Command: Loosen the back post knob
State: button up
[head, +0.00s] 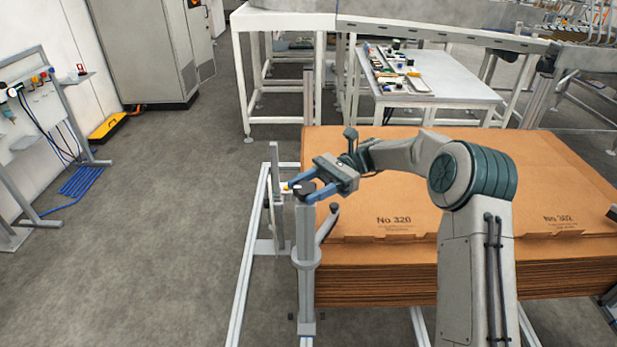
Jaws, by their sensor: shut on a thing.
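A dark knob (305,186) sits at the top of an upright grey post (305,230) at the near left corner of the cardboard stack. My gripper (303,190) reaches in from the right, and its blue fingers are shut on the knob, one on each side. The fingers hide part of the knob. I cannot tell from this view how tight it is. A grey lever arm (327,222) sticks out from the post below the gripper, towards the stack.
A tall stack of flat brown cardboard (400,252) stands right of the post, under my arm. A thinner upright (275,185) stands just left of it, on a floor rail (245,265). A table with parts (450,93) is behind.

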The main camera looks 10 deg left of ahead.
jog(key=shift+a+n+g+h, duration=0.1)
jog(key=shift+n+g+h, duration=0.3)
jog(key=shift+h, duration=0.1)
jog(key=o, duration=0.9)
jog(key=shift+o, duration=0.2)
